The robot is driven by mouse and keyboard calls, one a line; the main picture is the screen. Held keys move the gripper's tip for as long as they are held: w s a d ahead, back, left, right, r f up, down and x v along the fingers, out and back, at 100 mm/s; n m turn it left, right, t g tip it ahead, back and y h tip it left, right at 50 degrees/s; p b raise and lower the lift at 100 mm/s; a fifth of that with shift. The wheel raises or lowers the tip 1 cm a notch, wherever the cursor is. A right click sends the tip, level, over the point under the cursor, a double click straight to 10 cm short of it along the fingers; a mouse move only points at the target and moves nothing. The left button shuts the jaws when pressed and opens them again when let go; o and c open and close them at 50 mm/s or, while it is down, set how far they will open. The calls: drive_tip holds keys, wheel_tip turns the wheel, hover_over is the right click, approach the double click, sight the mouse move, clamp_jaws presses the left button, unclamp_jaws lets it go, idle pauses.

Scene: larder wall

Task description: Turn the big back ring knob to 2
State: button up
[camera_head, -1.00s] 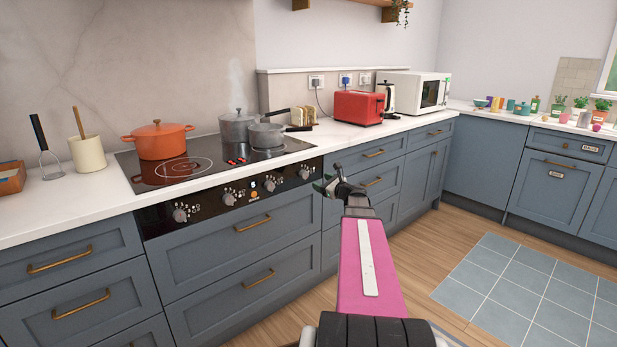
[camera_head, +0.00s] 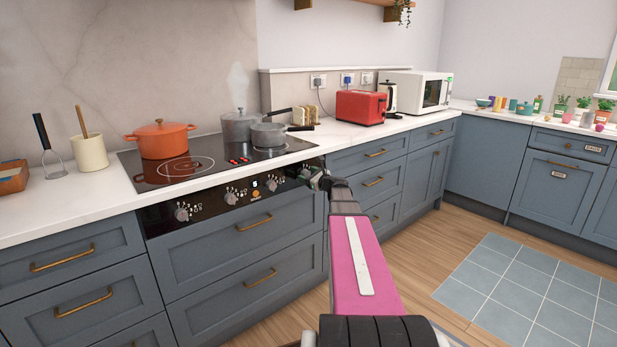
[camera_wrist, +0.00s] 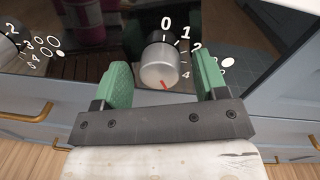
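A silver-faced knob (camera_wrist: 160,66) with a black base is between my gripper's green fingers in the wrist view. Its red mark is at the bottom of its face, away from 2. Printed 0, 1 and 2 run around its upper right, with 4 lower right. My gripper (camera_wrist: 163,84) is open; a gap shows left of the knob, and the right finger is very close to it. I cannot tell if it touches. In the head view my gripper (camera_head: 322,180) is at the right end of the black control panel (camera_head: 211,217), by the rightmost knob (camera_head: 305,173). The ring symbols are too small to read there.
Other knobs (camera_head: 182,213) line the panel to the left. Above are the hob (camera_head: 205,170), an orange pot (camera_head: 161,140) and grey pans (camera_head: 268,135), with steam rising. Drawers with brass handles (camera_head: 254,222) lie below.

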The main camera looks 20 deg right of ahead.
drive_tip(key=c, duration=0.9)
drive_tip(key=shift+o, duration=0.2)
drive_tip(key=shift+n, duration=0.4)
drive_tip(key=n, duration=0.3)
drive_tip(key=shift+n, duration=0.4)
drive_tip(key=n, duration=0.4)
drive_tip(key=shift+s, duration=0.1)
drive_tip(key=n, duration=0.4)
drive_tip(key=shift+n+h, duration=0.3)
drive_tip(key=shift+h, duration=0.1)
drive_tip(key=n, duration=0.3)
drive_tip(key=shift+a+n, duration=0.1)
drive_tip(key=shift+n, duration=0.3)
